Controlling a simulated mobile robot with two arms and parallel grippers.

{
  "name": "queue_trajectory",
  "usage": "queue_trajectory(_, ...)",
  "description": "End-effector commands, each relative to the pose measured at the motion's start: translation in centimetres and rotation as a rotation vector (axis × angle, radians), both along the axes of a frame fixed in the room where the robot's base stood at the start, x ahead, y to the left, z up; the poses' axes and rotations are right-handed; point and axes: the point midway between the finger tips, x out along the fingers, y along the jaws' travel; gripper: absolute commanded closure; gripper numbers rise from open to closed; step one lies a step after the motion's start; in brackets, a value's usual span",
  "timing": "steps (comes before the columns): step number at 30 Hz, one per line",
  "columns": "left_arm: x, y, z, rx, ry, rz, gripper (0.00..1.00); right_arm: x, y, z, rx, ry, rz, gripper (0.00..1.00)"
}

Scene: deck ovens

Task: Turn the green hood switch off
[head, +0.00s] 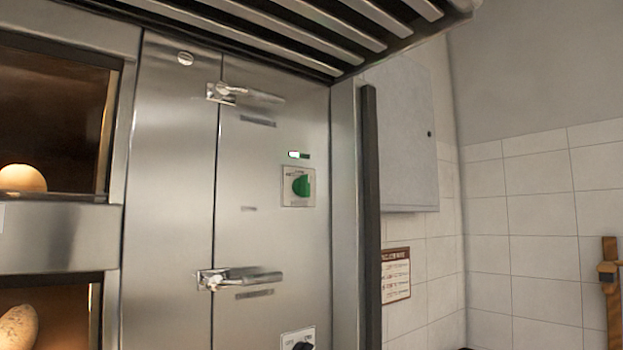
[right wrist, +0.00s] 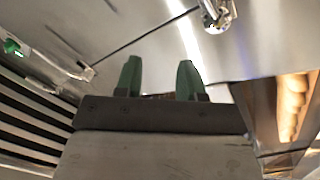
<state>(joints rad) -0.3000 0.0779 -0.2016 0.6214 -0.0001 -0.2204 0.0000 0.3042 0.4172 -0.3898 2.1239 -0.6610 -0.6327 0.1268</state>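The green hood switch (head: 302,186) is a round knob on a small labelled plate on the steel panel right of the ovens. A small bright light (head: 293,154) with a green part sits just above it. Its pointer direction and labels are too small to read surely. In the right wrist view a green switch (right wrist: 12,47) shows at the far left edge, well away from the fingers. My right gripper (right wrist: 160,82) has two green-tipped fingers spread apart with nothing between them. Neither gripper shows in the head view.
Two door latches (head: 245,94) (head: 240,279) stick out of the panel. A black knob (head: 298,343) is at the bottom. Slatted hood (head: 290,25) hangs overhead. Oven windows (head: 50,120) with bread are left. A dark vertical post (head: 370,215) edges the panel's right.

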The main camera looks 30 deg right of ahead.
Motion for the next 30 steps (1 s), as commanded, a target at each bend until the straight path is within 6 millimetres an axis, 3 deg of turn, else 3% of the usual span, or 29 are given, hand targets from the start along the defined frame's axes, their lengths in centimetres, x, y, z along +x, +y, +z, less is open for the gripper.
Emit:
queue_trajectory(1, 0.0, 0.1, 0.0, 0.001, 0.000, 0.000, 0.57, 0.8, 0.8, 4.2, -0.104, -0.140, 0.032, 0.61)
queue_trajectory(6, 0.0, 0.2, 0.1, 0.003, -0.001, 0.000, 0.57, 1.0, 4.3, 14.6, -0.489, -0.522, 0.132, 0.61)
queue_trajectory(12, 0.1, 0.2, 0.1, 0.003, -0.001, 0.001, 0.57, 0.5, 6.6, 22.8, -1.029, -0.802, 0.178, 0.61)
queue_trajectory(16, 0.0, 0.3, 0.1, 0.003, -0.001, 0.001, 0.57, 0.9, 5.6, 26.9, -1.406, -0.849, 0.147, 0.61)
queue_trajectory(20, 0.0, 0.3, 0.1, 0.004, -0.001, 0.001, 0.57, 1.5, 2.1, 31.1, -1.757, -0.769, 0.064, 0.61)
queue_trajectory(24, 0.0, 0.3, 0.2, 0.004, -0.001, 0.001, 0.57, 1.2, -4.6, 36.4, -2.062, -0.543, -0.079, 0.61)
queue_trajectory(30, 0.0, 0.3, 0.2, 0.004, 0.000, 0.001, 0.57, -1.8, -14.3, 42.2, -2.247, -0.162, -0.264, 0.61)
